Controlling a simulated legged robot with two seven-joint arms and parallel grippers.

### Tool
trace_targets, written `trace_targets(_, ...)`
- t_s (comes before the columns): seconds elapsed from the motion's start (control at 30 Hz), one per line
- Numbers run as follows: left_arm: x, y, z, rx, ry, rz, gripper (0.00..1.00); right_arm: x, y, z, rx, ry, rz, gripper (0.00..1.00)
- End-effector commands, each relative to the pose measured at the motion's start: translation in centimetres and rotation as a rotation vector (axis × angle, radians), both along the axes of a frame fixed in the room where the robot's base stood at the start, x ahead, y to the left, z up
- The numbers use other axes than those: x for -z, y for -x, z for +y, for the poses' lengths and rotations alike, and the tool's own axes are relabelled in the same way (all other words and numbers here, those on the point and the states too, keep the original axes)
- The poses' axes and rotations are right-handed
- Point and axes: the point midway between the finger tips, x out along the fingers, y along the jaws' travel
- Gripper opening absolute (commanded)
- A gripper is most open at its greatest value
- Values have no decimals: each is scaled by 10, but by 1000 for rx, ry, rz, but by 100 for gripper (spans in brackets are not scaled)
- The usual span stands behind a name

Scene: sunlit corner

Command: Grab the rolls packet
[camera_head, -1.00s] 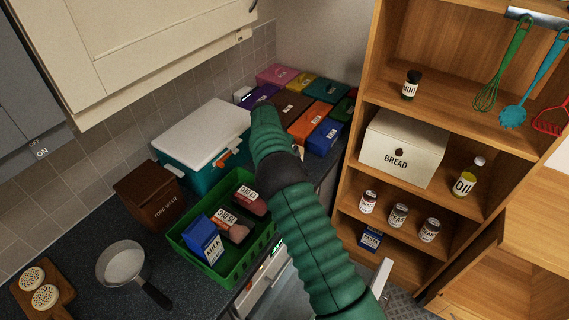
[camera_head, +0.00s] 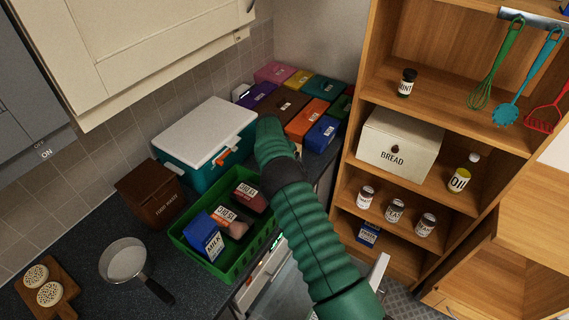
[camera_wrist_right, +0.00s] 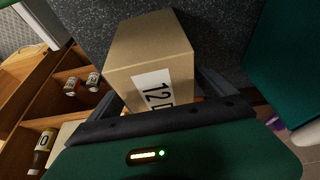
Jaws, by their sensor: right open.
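A tan cardboard-coloured box (camera_wrist_right: 150,52) stands on the dark speckled counter in the right wrist view. Its white label reads "12" and then a cut-off letter; I cannot read the word "rolls" on it. My right gripper (camera_wrist_right: 160,84) is open, with one dark finger on each side of the box's near end; I cannot tell if they touch it. In the head view my green right arm (camera_head: 312,225) reaches over the counter and hides its gripper and this box. My left gripper is not in view.
A green basket (camera_head: 232,268) holds a blue milk carton (camera_head: 203,236) and two other packets. A teal cooler with a white lid (camera_head: 208,130) and several coloured boxes (camera_head: 305,120) stand behind. A wooden shelf with a bread bin (camera_head: 398,145) and jars is at the right.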

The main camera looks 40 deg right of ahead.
Motion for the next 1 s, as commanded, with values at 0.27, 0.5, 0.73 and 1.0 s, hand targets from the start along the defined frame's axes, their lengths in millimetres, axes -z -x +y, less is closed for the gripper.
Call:
trace_targets(0.27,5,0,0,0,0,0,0,4,0,-1,0,-1,0,94)
trace_targets(0.5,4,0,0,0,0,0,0,3,0,-1,0,0,0,94)
trace_targets(0.73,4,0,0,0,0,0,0,3,0,-1,0,0,0,65)
trace_targets(1.0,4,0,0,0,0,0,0,3,0,-1,0,-1,0,30)
